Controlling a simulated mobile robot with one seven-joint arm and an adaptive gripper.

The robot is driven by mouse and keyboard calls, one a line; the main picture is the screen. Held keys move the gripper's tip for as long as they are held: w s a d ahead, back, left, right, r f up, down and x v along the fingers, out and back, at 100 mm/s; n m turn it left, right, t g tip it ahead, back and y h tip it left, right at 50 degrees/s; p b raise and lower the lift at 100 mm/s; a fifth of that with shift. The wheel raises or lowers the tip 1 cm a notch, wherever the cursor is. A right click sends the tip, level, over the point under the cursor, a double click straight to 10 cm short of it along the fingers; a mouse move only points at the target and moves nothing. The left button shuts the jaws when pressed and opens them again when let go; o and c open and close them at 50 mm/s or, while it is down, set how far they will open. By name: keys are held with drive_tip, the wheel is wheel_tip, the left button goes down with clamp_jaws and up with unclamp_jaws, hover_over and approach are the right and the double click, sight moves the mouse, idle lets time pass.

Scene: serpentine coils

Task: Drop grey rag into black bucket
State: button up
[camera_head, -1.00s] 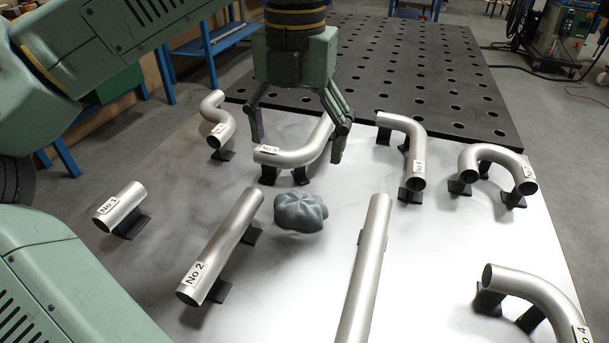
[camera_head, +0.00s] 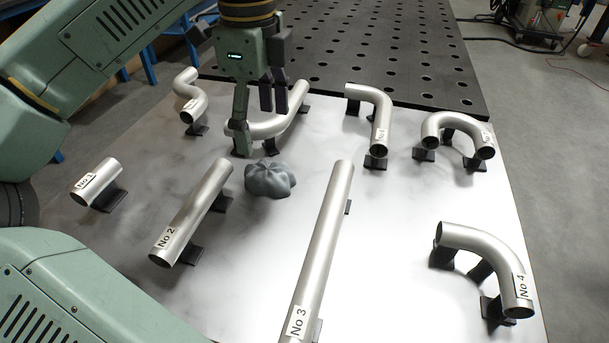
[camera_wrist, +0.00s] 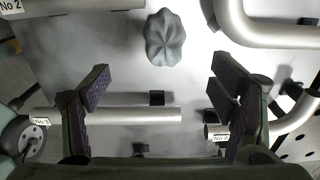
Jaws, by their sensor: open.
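The grey rag (camera_head: 270,179) lies crumpled on the pale tabletop, between the No 2 pipe and the long No 3 pipe. It also shows in the wrist view (camera_wrist: 163,37) at the top middle, beyond the fingertips. My gripper (camera_head: 262,120) is open and empty, up and slightly left of the rag in the head view, in front of a bent pipe that it partly hides. In the wrist view my gripper's fingers (camera_wrist: 162,78) stand wide apart, with the rag lying between their lines but ahead of the tips. No black bucket shows in either view.
Several steel pipes on black supports stand around the rag, including No 2 (camera_head: 194,212), No 3 (camera_head: 322,245) and the curved No 4 (camera_head: 485,262). A U-shaped pipe (camera_head: 457,124) stands at right. A dark perforated table (camera_head: 400,60) lies behind. Bare tabletop (camera_head: 390,215) shows right of No 3.

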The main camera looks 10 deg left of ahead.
sight(267, 166)
wheel_tip(267, 166, down, 5)
drive_tip(key=shift+f, duration=0.1)
drive_tip(key=shift+w+f+p, duration=0.2)
drive_tip(key=shift+f+p, duration=0.35)
drive_tip(key=shift+f, duration=0.9)
drive_tip(key=shift+w+f+p, duration=0.15)
drive_tip(key=shift+f+p, duration=0.35)
drive_tip(key=shift+f, duration=0.9)
drive_tip(key=c, duration=1.3)
drive_tip(key=shift+r, duration=0.15)
